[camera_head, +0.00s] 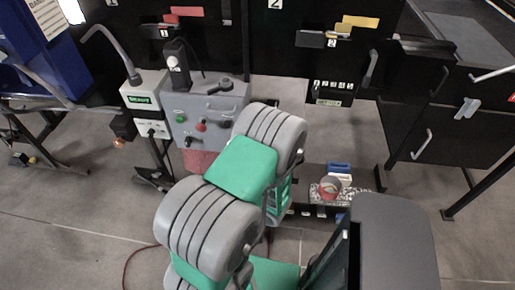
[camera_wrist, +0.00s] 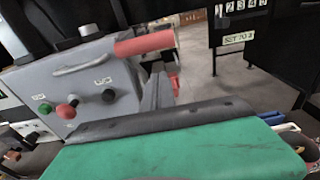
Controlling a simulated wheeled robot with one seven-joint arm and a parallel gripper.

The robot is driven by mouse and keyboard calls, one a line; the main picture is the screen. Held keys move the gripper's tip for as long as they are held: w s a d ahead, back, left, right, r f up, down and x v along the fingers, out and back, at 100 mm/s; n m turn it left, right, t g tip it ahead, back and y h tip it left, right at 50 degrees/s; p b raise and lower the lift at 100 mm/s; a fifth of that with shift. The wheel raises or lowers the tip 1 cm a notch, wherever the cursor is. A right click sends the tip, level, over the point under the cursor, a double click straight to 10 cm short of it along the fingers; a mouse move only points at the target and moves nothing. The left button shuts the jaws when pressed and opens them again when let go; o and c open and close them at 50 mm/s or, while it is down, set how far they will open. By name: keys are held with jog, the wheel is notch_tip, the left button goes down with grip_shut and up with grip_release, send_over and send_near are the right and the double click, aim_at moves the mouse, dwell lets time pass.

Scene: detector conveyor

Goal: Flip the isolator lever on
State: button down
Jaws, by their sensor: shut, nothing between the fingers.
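A grey control box (camera_wrist: 90,75) stands ahead in the wrist view, with a green button (camera_wrist: 45,108), a red knob (camera_wrist: 67,109) and a black knob (camera_wrist: 108,96) on its face. A thick red handle (camera_wrist: 145,42) sticks out at its upper right, lying nearly level; it looks like the isolator lever. My gripper (camera_wrist: 158,75) is shut and empty, its fingers pointing up just below the red handle. I cannot tell whether they touch it. In the head view the box (camera_head: 228,103) shows left of centre, while my arm hides the gripper and the red handle.
A white-and-grey unit (camera_head: 148,100) with a bent grey pipe stands left of the box. A black handheld device (camera_head: 178,68) stands above it. A tray of small items (camera_head: 335,188) sits right of my arm. Dark conveyor frames line the back; grey floor lies open at left.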

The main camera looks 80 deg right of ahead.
jog(key=a+r, duration=0.3)
jog(key=a, duration=0.4)
jog(key=shift+s+r+b, duration=0.2)
jog(key=shift+r+b, duration=0.15)
